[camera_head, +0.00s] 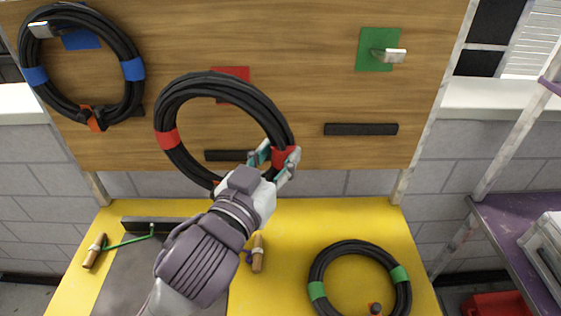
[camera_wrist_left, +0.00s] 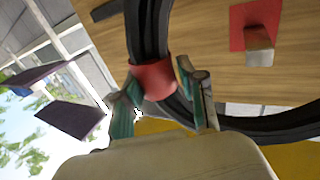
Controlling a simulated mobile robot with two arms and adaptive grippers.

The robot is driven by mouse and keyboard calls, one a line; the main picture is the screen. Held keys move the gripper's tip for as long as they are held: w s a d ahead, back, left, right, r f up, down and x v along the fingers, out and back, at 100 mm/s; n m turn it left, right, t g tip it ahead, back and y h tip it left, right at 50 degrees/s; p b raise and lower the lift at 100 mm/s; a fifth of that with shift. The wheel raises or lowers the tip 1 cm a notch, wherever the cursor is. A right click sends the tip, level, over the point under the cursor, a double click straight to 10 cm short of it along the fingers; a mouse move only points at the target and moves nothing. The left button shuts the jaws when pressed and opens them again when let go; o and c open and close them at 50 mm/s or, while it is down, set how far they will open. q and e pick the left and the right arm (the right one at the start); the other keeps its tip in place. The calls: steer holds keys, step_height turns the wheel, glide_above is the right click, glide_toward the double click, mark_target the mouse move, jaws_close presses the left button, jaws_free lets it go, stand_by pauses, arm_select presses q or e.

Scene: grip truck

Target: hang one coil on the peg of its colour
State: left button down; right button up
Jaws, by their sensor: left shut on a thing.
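A black coil with red bands (camera_head: 167,139) is held up in front of the wooden board. My left gripper (camera_head: 272,157) is shut on it at its right-hand red band, also seen in the left wrist view (camera_wrist_left: 153,78). The red plate (camera_head: 232,76) is partly behind the coil in the head view; its peg (camera_wrist_left: 260,42) shows clear of the coil in the left wrist view. The blue-banded coil (camera_head: 133,69) hangs on the peg of the blue plate (camera_head: 82,39). The green-banded coil (camera_head: 317,290) lies on the yellow table. The green plate's peg (camera_head: 390,54) is empty. My right gripper is out of view.
Dark bars (camera_head: 361,129) sit on the board below the pegs. Wooden-handled tools (camera_head: 94,251) lie on the yellow table (camera_head: 297,222). A purple shelf (camera_head: 510,222) stands at the right.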

arm_select(q)
steer(key=shift+w+r, duration=0.1)
steer(key=shift+w, duration=0.6)
steer(key=w+f+b, duration=0.5)
steer(key=w+b, duration=0.1)
steer(key=w, duration=0.7)
stand_by(1.7)
steer(key=shift+w+f, duration=0.15)
steer(key=shift+w, duration=0.05)
stand_by(0.5)
steer(key=c, duration=0.6)
jaws_free()
steer(key=shift+w+f, duration=0.1)
